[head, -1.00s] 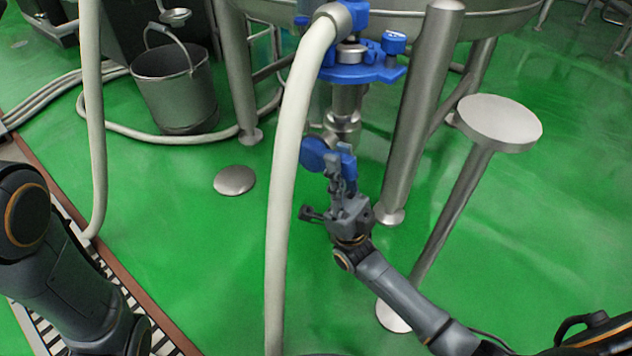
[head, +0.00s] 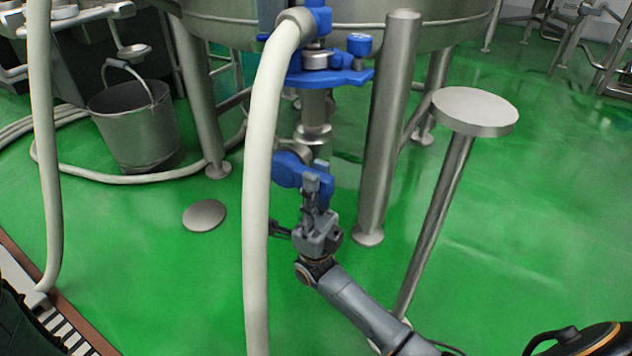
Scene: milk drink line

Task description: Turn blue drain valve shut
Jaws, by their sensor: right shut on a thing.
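The blue drain valve handle (head: 288,170) sits low under the tank, on the steel outlet pipe (head: 313,133). It reaches from the pipe's lower left toward the lower right. My right gripper (head: 313,187) comes up from the lower right and is shut on the handle's right end. Its fingers hide part of that end. My left gripper is not in view.
A thick pale hose (head: 262,180) hangs just left of the valve. A steel tank leg (head: 387,130) and a round-topped post (head: 475,110) stand to the right. A bucket (head: 137,125) stands at the left on the green floor.

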